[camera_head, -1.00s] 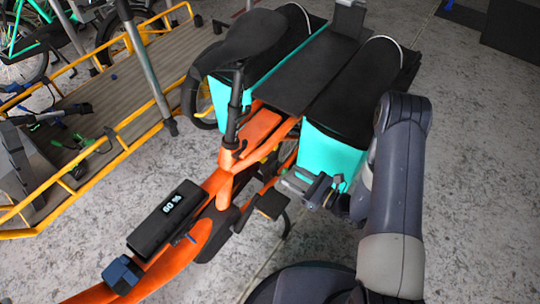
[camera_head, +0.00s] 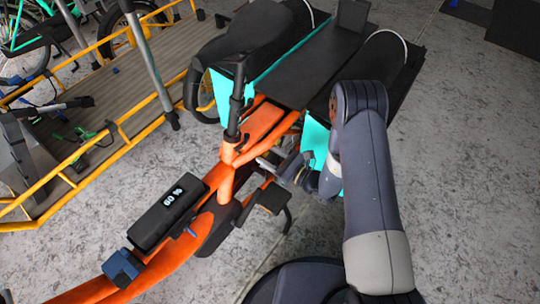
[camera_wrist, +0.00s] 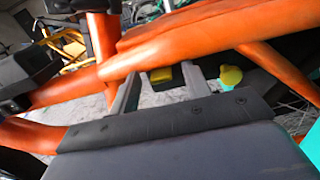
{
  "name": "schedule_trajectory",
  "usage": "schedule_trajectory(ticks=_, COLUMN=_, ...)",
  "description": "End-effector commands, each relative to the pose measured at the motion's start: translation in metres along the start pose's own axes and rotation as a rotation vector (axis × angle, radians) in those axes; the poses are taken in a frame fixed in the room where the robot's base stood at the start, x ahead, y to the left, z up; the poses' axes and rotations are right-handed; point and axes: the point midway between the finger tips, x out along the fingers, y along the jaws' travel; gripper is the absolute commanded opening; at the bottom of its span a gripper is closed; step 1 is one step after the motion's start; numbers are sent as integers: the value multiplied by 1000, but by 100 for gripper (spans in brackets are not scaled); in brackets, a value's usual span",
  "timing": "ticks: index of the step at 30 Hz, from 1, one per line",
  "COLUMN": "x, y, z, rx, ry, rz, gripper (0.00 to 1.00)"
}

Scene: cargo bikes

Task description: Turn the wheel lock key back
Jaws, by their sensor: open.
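An orange cargo bike (camera_head: 270,117) stands before me, with its orange tubes (camera_wrist: 210,40) large in the wrist view. My gripper (camera_head: 268,165) is beside the frame, below the seat tube and near the turquoise side bag. In the wrist view my gripper (camera_wrist: 158,88) is open, its two grey fingers reaching up to the orange tube. A small yellow piece on a black part (camera_wrist: 162,76) shows between the fingertips. A rounded yellow-green knob (camera_wrist: 230,77) is just right of the right finger. I cannot tell which is the wheel lock key. In the head view the lock is hidden.
The black battery (camera_head: 169,215) reading 60 % and a blue part (camera_head: 122,268) sit on the lower frame. A black pedal (camera_head: 272,197) is close below my gripper. A yellow-railed platform (camera_head: 100,100) stands left. Floor to the right is clear.

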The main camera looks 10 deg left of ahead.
Motion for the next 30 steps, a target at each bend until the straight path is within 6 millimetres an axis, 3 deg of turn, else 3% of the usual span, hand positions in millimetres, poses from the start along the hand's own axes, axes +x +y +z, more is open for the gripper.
schedule_trajectory(ticks=2, x=0, y=0, z=0, rx=0, ry=0, rz=0, gripper=44)
schedule_trajectory(ticks=18, x=0, y=0, z=0, rx=0, ry=1, rz=0, gripper=1)
schedule_trajectory(ticks=30, x=0, y=0, z=-3, rx=-90, ry=0, rz=1, gripper=1)
